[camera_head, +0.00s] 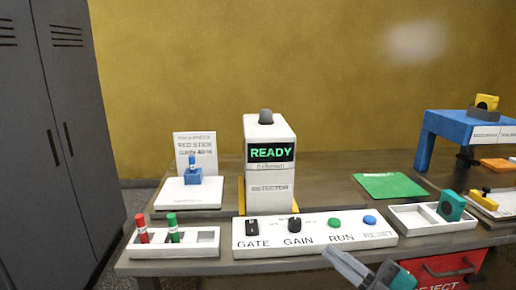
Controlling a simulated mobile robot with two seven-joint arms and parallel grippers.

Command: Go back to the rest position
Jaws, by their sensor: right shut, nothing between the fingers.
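My right gripper (334,256) shows at the bottom edge, right of centre, just in front of the control panel (238,241). Its grey fingers point up and left, are shut and hold nothing. Part of the right arm is cut off by the lower edge. My left gripper is not in view. The panel carries a black GATE switch (252,227), a black GAIN knob (294,224), a green RUN button (334,224) and a blue RESET button (370,220). The white detector (270,200) behind it shows READY in green.
A white tray (142,251) holds a red and a green stick at left. A white plate (170,201) bears a blue block with a stick. At right are a green mat (389,186), a tray (418,228) with a teal block, a blue stand (452,127) and a red REJECT bin (450,268).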

